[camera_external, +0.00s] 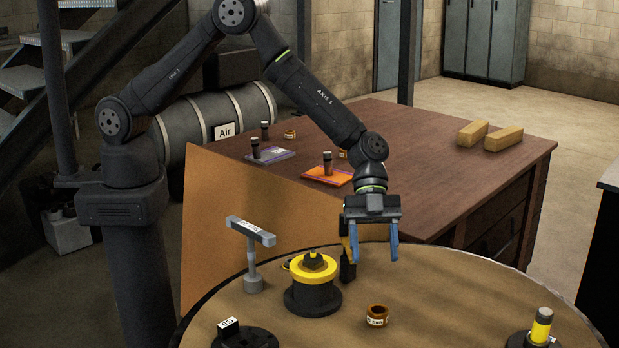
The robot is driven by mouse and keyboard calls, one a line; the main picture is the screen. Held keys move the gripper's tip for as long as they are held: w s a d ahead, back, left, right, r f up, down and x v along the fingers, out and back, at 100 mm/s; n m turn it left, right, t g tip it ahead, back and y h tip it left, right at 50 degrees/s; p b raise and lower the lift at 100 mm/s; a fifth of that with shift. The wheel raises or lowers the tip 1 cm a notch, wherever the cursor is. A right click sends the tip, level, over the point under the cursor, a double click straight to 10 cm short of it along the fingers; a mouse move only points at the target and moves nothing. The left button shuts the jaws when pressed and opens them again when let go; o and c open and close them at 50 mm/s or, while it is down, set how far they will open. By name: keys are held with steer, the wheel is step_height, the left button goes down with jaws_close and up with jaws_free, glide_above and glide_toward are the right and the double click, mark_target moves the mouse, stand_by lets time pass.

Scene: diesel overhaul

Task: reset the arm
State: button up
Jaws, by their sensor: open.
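My gripper (374,246) hangs from my arm over the back of the round table (451,281). It points down with its fingers spread apart, and I see nothing between them. A black and yellow round fixture (312,285) stands on the round table, left of my gripper. A small brass ring (377,315) with a label lies in front of my gripper.
A grey T-shaped stand (251,255) rises at the left. Black holders (245,338) and a yellow-topped post (541,326) stand at the front. Behind, a wooden bench (430,160) carries orange (322,178) and purple (270,156) plates, small dark cylinders and two tan blocks (503,138).

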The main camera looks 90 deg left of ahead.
mark_target(379, 310)
steer(key=shift+d+f, duration=0.1)
steer(key=x, duration=1.1)
steer(key=shift+d+f, duration=0.25)
steer(key=shift+d, duration=0.05)
steer(key=shift+r, duration=1.75)
steer(key=shift+f, duration=0.15)
